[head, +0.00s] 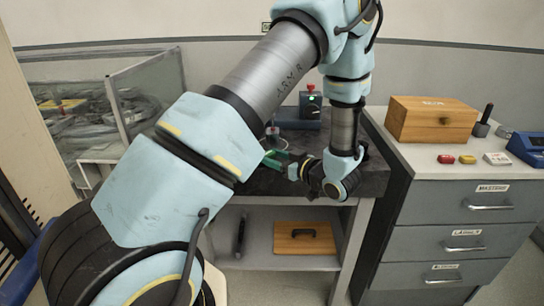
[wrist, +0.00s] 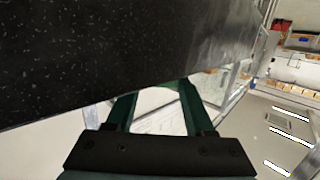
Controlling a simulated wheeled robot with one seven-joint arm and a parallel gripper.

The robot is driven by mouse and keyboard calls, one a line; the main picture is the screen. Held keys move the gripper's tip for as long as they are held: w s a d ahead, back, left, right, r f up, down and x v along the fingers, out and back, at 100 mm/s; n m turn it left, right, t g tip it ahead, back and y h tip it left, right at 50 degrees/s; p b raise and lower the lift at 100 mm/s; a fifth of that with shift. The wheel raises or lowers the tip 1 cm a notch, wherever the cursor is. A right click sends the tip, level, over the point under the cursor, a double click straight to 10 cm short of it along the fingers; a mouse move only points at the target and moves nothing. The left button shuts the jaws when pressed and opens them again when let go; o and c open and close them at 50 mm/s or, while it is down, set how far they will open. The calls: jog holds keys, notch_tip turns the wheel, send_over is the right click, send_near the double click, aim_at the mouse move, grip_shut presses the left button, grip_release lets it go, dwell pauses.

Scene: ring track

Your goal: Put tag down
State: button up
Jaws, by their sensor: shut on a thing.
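My gripper (head: 274,158) with green fingers is at the left front of the dark worktop (head: 370,178), low over or beside its edge; the gap to it is hard to judge. In the wrist view my gripper (wrist: 158,100) has its fingers apart, shut on a pale flat thing (wrist: 155,118) with faint lines, which looks like the tag. Its outline blends with the pale background. The speckled dark worktop (wrist: 110,50) fills the upper left of the wrist view, close to the fingertips. In the head view the tag cannot be made out.
A dark device with a red button (head: 311,104) stands at the back of the worktop. A small reddish item (head: 271,131) is behind my gripper. Right, a drawer cabinet (head: 462,198) carries a wooden box (head: 431,120) and small coloured items. A glass-sided case (head: 147,88) stands left.

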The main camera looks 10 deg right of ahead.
jog(key=shift+f, duration=0.2)
jog(key=shift+f, duration=0.15)
jog(key=o, duration=1.3)
jog(key=shift+r, duration=0.35)
jog(key=b+v, duration=0.2)
jog(key=v, duration=1)
jog(key=shift+f, duration=0.15)
